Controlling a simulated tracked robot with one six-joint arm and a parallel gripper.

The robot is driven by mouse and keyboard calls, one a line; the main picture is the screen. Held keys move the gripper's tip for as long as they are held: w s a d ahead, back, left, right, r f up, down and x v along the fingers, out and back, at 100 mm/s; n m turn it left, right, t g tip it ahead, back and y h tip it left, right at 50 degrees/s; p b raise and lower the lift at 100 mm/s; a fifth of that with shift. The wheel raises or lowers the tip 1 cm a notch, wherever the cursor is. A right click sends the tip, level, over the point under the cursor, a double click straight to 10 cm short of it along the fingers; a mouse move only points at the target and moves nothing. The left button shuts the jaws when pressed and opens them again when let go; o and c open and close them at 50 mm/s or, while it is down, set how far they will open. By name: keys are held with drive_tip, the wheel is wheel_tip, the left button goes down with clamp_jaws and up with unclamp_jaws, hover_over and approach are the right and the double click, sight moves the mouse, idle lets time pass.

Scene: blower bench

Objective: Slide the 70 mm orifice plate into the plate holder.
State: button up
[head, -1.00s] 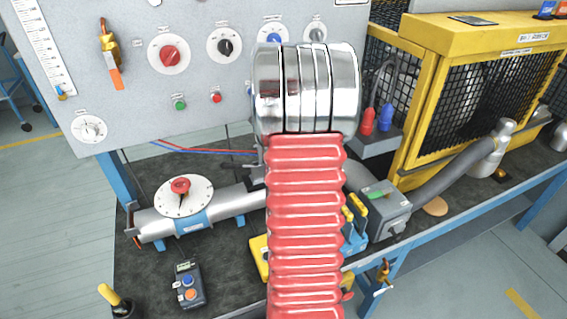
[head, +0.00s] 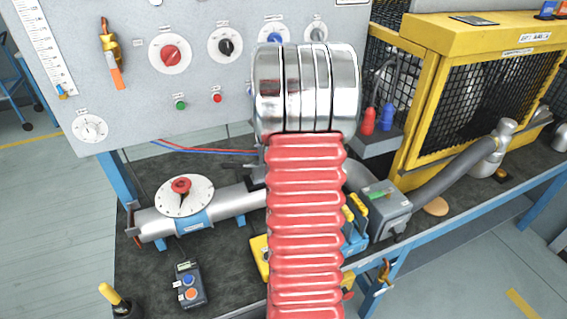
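My arm, with a red ribbed sleeve and chrome rings, covers the middle of the head view. My gripper is not visible, and what it holds, if anything, cannot be told. Blue holders with yellow-topped pieces (head: 354,222) stand just right of my arm, partly hidden by it; they may be the orifice plates in a rack. A grey box with a green piece on top (head: 385,207) sits in the pipe line beside them; it may be the plate holder, but I cannot tell. I cannot pick out the 70 mm plate by its marking.
A pipe with a white dial and red knob (head: 182,194) lies left of my arm. A small control box (head: 188,285) and a yellow-handled tool (head: 115,298) are at front left. A yellow mesh cage (head: 470,100) stands at right, a control panel (head: 150,110) behind.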

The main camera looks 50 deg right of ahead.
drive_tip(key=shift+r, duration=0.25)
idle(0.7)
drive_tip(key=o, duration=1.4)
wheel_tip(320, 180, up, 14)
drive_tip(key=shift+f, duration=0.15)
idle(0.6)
